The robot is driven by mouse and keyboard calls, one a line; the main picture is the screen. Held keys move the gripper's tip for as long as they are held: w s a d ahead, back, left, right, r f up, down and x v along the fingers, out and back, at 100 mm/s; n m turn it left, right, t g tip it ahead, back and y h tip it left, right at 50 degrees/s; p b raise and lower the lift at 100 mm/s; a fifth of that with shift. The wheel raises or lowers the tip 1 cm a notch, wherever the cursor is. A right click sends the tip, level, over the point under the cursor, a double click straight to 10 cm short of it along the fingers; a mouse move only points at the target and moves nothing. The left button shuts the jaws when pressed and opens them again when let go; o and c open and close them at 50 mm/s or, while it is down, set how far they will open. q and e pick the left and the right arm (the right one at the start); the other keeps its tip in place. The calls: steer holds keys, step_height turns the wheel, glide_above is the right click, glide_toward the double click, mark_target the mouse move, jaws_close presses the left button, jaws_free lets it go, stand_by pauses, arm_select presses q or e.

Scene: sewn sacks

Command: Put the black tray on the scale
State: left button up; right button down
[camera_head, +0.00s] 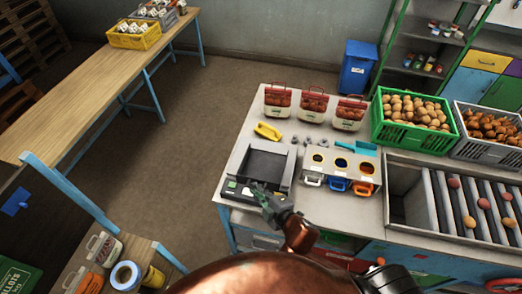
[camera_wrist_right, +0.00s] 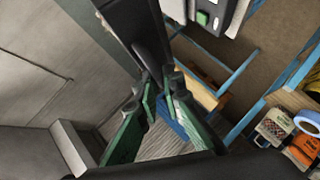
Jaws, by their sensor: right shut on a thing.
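The black tray (camera_head: 266,161) is a shallow dark rectangle over the scale (camera_head: 233,187) at the left of the worktop. The scale's front panel shows pale and green keys; part of it also shows in the right wrist view (camera_wrist_right: 203,19). My right gripper (camera_head: 259,189) is at the tray's near edge, above the scale's front. In the right wrist view its green-padded fingers are shut on the dark tray (camera_wrist_right: 140,28). I cannot tell whether the tray's underside touches the scale. My left gripper is not in view.
Printed bags (camera_head: 312,101) line the back. A green crate of potatoes (camera_head: 410,119) and a roller sorter (camera_head: 455,200) fill the right. Floor is open to the left.

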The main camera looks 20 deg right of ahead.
mark_target(257, 177)
steer(key=shift+n+t+h, duration=0.3)
steer(key=shift+n+t, duration=0.2)
steer(key=shift+t, duration=0.1)
steer(key=w+d+f, duration=0.1)
steer(key=w, duration=0.1)
steer(key=w+d+f+b, duration=0.1)
steer(key=w, duration=0.1)
steer(key=w+f, duration=0.1)
steer(key=w, duration=0.2)
steer(key=shift+d+f+b, duration=0.2)
steer(key=shift+d+b, duration=0.15)
steer(key=shift+d, duration=0.05)
steer(key=w+f, duration=0.1)
steer(key=w+d+f, duration=0.1)
steer(key=w+f, duration=0.2)
steer(key=f, duration=0.1)
steer(key=shift+w+d+f, duration=0.1)
steer(key=shift+w+d, duration=0.2)
steer(key=shift+w+f, duration=0.4)
steer(key=shift+f, duration=0.1)
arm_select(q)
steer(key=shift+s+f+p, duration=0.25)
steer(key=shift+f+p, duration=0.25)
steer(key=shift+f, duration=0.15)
arm_select(e)
steer(key=shift+w+d+f, duration=0.1)
steer(key=shift+w+f, duration=0.05)
steer(key=shift+f, duration=1.6)
steer(key=c, duration=2.1)
jaws_free()
